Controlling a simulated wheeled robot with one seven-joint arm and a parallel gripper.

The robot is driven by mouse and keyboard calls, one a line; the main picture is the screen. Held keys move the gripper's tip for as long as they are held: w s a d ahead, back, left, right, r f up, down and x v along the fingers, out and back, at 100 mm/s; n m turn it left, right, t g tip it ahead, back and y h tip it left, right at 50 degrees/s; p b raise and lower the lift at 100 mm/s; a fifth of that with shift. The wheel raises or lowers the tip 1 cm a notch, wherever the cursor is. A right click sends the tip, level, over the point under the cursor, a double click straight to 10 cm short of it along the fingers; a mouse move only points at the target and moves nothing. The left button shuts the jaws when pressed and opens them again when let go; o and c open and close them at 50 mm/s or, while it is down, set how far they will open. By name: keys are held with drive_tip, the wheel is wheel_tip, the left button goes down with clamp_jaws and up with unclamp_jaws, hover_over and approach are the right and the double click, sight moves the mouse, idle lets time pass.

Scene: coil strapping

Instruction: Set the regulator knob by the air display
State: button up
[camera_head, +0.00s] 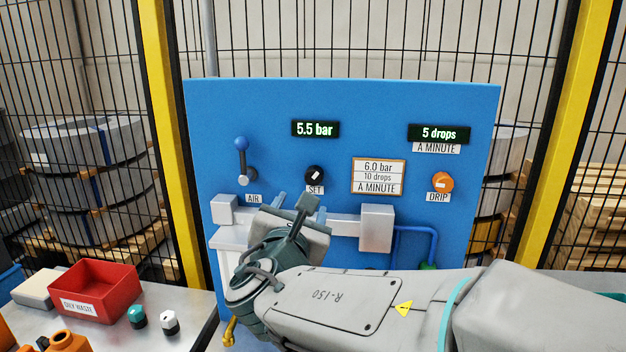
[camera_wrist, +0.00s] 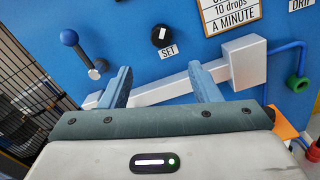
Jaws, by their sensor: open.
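The regulator knob (camera_head: 314,176) is a black round knob with a white mark, on the blue panel above the "SET" label; it also shows in the wrist view (camera_wrist: 161,36). The air display (camera_head: 315,129) above it reads 5.5 bar. A card (camera_head: 378,177) reads 6.0 bar and 10 drops a minute. My gripper (camera_wrist: 160,76) is open and empty, its two blue fingers pointing at the panel below the knob, apart from it. In the head view my wrist and arm hide the panel's lower middle.
A blue-knobbed AIR lever (camera_head: 242,158) stands left of the knob. An orange DRIP knob (camera_head: 442,182) is at right, under a display (camera_head: 438,133) reading 5 drops. A grey pipe with a box (camera_head: 377,228) crosses below. A red bin (camera_head: 92,290) sits on the left table.

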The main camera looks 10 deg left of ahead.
sight(313, 179)
drive_tip(key=w+p, duration=0.1)
drive_tip(key=w, duration=0.3)
drive_tip(key=w+p, duration=0.1)
drive_tip(key=w, duration=0.4)
drive_tip(key=w+p, duration=0.1)
drive_tip(key=w, duration=0.3)
drive_tip(key=shift+w+a, duration=0.2)
drive_tip(key=shift+a, duration=0.15)
drive_tip(key=shift+f, duration=0.1)
drive_tip(key=c, duration=1)
